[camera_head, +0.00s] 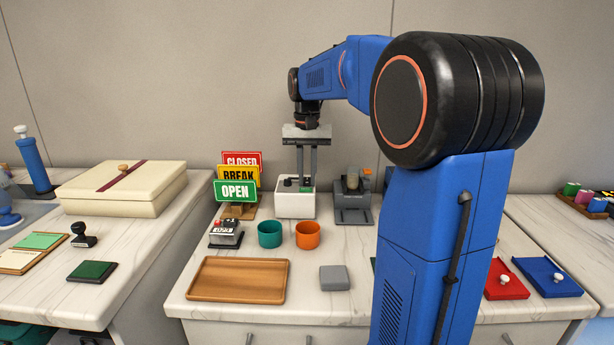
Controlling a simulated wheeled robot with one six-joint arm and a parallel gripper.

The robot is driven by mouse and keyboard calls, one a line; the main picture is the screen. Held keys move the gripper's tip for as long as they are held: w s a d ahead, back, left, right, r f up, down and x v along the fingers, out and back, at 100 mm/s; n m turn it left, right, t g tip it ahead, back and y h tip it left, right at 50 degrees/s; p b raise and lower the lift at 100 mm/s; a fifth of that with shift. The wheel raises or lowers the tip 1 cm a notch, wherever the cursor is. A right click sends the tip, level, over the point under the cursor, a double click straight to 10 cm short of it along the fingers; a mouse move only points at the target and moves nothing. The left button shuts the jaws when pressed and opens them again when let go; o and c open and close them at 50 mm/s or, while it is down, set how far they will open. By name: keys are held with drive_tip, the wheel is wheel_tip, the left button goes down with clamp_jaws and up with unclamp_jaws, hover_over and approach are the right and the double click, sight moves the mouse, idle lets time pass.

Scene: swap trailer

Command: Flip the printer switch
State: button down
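A small white box-shaped device (295,206), which looks like the printer, stands near the back of the middle counter. It has a dark knob on its top left and a small green patch on top. My gripper (307,181) points straight down over the right part of its top. The two grey fingers are parallel with a narrow gap between them, and I see nothing held there. The fingertips are at or just above the top; I cannot tell whether they touch. I cannot make out the switch clearly.
CLOSED, BREAK and OPEN signs (236,191) stand close left. A grey machine (353,212) stands close right. In front are a stamp device (226,240), a teal cup (270,234), an orange cup (307,236), a wooden tray (237,280) and a grey block (334,278). My arm hides part of the right side.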

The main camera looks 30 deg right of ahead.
sight(307, 182)
drive_tip(key=shift+w+d+r+g+y, duration=0.15)
drive_tip(key=shift+w+g+y, duration=0.1)
drive_tip(key=shift+g+y, duration=0.35)
drive_tip(key=shift+w+d+g+y, duration=0.15)
drive_tip(key=shift+g+y, duration=0.25)
drive_tip(key=shift+g, duration=0.4)
drive_tip(key=c, duration=1.6)
unclamp_jaws()
drive_tip(key=shift+c, duration=0.2)
drive_tip(key=shift+r, duration=0.1)
wheel_tip(307, 182, up, 10)
